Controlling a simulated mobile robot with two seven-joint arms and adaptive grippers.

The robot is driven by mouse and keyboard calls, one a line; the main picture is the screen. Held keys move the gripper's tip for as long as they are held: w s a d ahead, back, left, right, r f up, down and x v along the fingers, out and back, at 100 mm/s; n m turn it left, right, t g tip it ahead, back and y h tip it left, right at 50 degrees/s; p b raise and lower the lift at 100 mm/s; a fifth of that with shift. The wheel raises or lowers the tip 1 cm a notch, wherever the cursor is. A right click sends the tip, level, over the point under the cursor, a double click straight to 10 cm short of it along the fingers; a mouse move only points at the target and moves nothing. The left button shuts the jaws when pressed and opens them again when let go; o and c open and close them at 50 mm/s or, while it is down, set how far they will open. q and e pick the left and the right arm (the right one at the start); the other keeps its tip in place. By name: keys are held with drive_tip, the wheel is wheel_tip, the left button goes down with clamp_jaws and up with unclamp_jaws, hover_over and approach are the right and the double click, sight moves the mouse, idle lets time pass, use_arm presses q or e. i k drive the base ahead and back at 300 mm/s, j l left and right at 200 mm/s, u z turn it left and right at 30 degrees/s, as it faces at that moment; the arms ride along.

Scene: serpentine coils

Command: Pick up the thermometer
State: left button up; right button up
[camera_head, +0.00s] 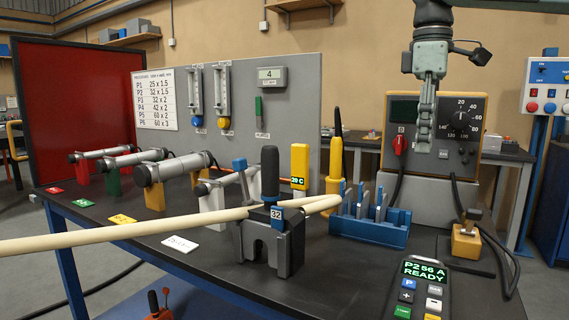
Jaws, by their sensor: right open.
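The thermometer looks to be the yellow upright device (300,165) with a small green "39 C" readout, near the middle of the bench. It stands behind the black clamp block marked 32 (268,245), and its lower part is hidden by the block and the pale tube. My right gripper (424,145) hangs down from the top right, in front of the dial unit. It is empty, open and well to the right of the thermometer, not touching it. My left gripper is not in view.
A pale tube (120,232) crosses the front through the clamp block. A yellow tool with a black tip (335,165) stands just right of the thermometer. A blue rack (368,232), dial unit (462,130) and handheld remote (420,287) lie farther right. Several coloured-foot clamps line the left.

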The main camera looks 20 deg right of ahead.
sight(300, 152)
drive_tip(key=i+j, duration=0.2)
drive_tip(key=i, duration=0.3)
drive_tip(key=i+j, duration=0.25)
drive_tip(key=i, duration=0.3)
